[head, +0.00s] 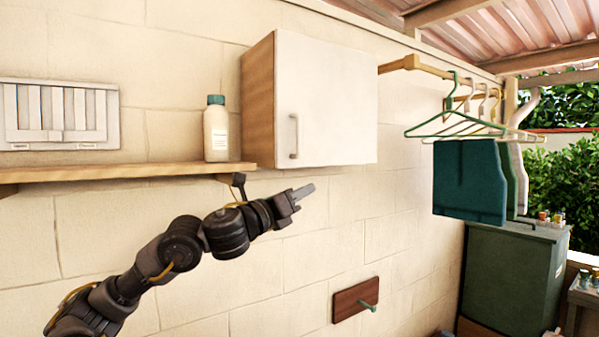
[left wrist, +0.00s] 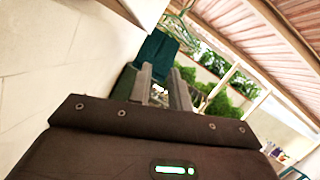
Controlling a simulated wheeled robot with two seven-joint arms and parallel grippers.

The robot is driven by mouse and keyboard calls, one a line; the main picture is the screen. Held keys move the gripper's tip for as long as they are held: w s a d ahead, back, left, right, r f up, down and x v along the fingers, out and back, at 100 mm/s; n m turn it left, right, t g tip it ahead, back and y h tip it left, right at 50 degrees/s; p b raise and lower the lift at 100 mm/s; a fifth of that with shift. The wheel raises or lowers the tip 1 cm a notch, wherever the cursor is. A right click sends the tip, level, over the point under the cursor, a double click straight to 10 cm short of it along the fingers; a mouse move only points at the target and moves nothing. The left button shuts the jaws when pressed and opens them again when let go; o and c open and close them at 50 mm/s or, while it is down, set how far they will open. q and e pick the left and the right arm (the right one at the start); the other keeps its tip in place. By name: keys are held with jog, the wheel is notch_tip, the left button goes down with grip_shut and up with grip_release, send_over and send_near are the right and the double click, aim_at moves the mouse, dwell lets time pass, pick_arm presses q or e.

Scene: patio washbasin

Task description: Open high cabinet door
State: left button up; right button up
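The high cabinet (head: 258,105) hangs on the wall, with wooden sides and a white front door (head: 340,100). The door is shut. A vertical metal handle (head: 294,136) is near its lower left edge. My left gripper (head: 303,191) is below the cabinet, a little lower than the handle and apart from it, pointing right. In the left wrist view its two fingers (left wrist: 160,85) stand apart with nothing between them. A pale edge at the top of that view (left wrist: 146,8) may be the cabinet. My right gripper is out of view.
A wooden shelf (head: 120,172) with a white bottle (head: 216,130) is left of the cabinet. A rail with hangers (head: 470,122) and green cloth (head: 468,180) is at right. A wooden plaque with a tap (head: 350,303) is low on the wall. Space before the door looks clear.

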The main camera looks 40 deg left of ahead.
aim_at(297, 136)
pick_arm(q)
jog(key=s+a+r+m+t, duration=0.1)
jog(key=s+a+r+m, duration=0.25)
jog(key=s+r, duration=0.45)
jog(key=shift+t, duration=0.3)
jog(key=p+x, duration=0.2)
jog(key=x, duration=0.2)
jog(key=p+x, duration=0.2)
jog(key=x, duration=0.2)
jog(key=a+p+x, duration=0.1)
jog(key=p+x, duration=0.1)
jog(key=x, duration=0.2)
jog(key=shift+r, duration=0.2)
grip_shut()
jog(key=shift+d, duration=0.2)
